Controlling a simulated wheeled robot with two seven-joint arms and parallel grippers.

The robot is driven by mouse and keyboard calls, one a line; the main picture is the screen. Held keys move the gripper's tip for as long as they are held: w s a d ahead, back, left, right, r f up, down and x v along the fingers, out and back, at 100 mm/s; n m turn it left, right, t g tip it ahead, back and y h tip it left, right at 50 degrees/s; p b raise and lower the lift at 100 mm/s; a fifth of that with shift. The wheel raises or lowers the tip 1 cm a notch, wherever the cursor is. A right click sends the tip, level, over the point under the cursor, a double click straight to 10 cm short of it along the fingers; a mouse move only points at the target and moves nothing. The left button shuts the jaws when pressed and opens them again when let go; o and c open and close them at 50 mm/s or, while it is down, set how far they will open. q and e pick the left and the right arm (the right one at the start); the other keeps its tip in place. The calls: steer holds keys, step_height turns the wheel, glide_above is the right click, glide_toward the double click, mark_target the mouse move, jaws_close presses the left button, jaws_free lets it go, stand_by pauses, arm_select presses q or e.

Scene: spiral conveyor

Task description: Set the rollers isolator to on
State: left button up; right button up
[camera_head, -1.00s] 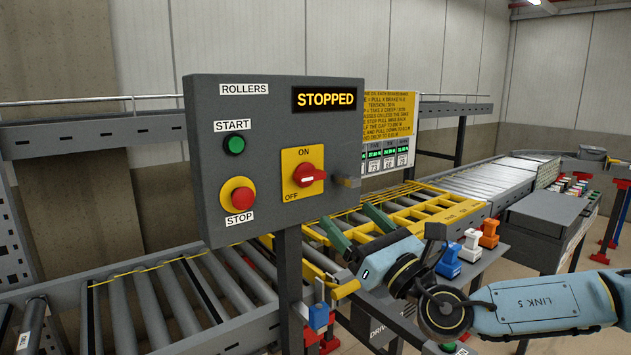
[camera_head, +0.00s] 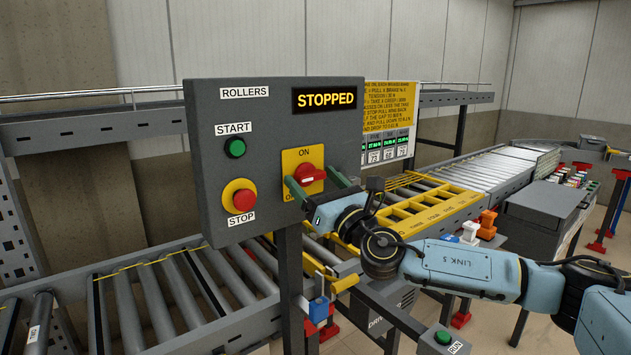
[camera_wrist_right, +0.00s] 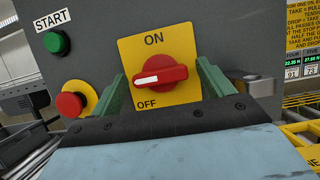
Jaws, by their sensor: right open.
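The rollers isolator is a red rotary knob (camera_head: 309,174) on a yellow plate (camera_head: 291,160) marked ON at the top and OFF at the lower left. It sits on the grey ROLLERS panel (camera_head: 212,122). In the right wrist view the knob (camera_wrist_right: 161,72) lies roughly level, its white mark at the left end, pointing left. My right gripper (camera_head: 312,187) is open, its two green fingers on either side of the knob. In the wrist view the right gripper (camera_wrist_right: 160,92) spans the knob, with gaps at both sides. My left gripper is not in view.
The panel also carries a green START button (camera_head: 235,147), a red STOP button (camera_head: 240,197) and a display (camera_head: 324,98) reading STOPPED. Roller conveyors run behind and below the panel.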

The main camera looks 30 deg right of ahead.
steer(key=c, duration=1)
